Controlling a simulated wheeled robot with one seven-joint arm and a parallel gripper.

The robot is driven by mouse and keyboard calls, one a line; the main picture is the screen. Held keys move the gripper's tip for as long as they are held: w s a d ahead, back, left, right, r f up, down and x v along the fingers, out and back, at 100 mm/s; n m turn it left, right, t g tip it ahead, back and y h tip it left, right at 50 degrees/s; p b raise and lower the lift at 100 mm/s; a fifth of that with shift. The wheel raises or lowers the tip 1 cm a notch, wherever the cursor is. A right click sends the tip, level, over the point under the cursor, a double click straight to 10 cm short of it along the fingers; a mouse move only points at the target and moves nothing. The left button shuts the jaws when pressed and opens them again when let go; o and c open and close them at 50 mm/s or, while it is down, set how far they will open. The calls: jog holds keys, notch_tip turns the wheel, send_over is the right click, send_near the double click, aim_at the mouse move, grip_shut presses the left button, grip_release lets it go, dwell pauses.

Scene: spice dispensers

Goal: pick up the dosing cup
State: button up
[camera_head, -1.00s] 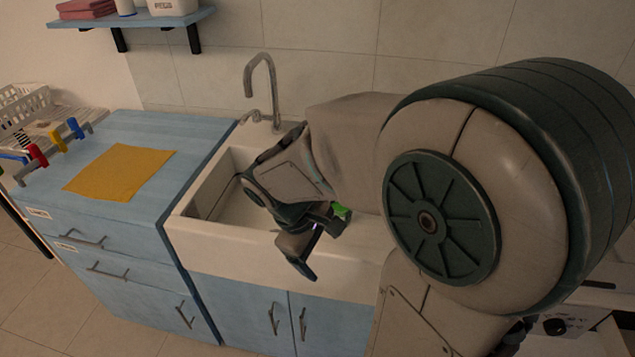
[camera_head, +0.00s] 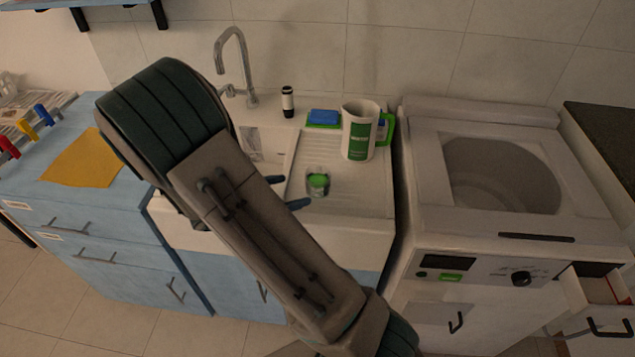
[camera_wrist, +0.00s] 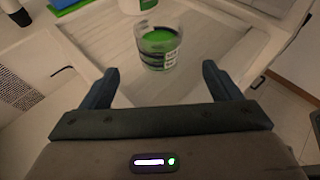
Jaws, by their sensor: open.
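The dosing cup (camera_head: 317,182) is a small clear cup with green in it, standing upright on the sink's drainboard. In the wrist view the dosing cup (camera_wrist: 158,47) is just beyond my fingertips, roughly centred between them and slightly to the left. My gripper (camera_wrist: 158,78) is open and empty, with its two dark fingers spread on either side of the space in front of the cup. In the head view my gripper (camera_head: 288,192) is partly hidden behind my arm; its fingertips show left of the cup.
A white and green measuring jug (camera_head: 359,132) stands behind the cup. A blue and green sponge (camera_head: 323,118) and a small dark-banded bottle (camera_head: 287,102) are at the back. A tap (camera_head: 240,66) rises at the left. A washing machine (camera_head: 505,235) is to the right.

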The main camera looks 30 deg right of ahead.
aim_at(318, 183)
jog(key=p+x, duration=0.1)
jog(key=x, duration=0.9)
jog(key=shift+d+f, duration=0.1)
jog(key=c, duration=1.2)
